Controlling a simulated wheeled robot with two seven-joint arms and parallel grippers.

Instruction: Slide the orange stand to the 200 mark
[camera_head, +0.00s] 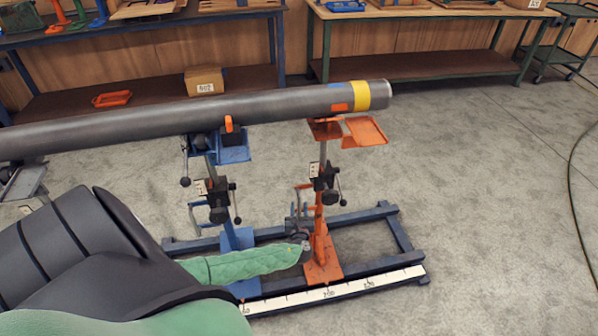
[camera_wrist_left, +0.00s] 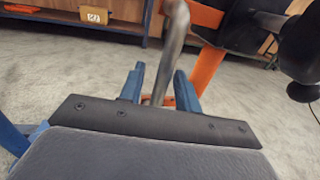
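The orange stand (camera_head: 321,240) is upright on the dark blue rail frame, its top under the grey pipe's (camera_head: 250,108) right end. Its foot is beside a label on the white scale (camera_head: 352,289) that seems to read 200; exact alignment is too small to tell. My left gripper (camera_head: 299,221) is at the stand's lower part. In the left wrist view its blue fingers (camera_wrist_left: 160,85) are apart, on either side of a grey metal handle (camera_wrist_left: 172,50), with small gaps visible. My right gripper is not in view.
A blue stand (camera_head: 236,238) stands left of the orange one, under the same pipe. Crank handles stick out from both stands. Workbenches (camera_head: 425,68) line the back wall. The floor to the right is clear apart from a dark cable (camera_head: 571,180).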

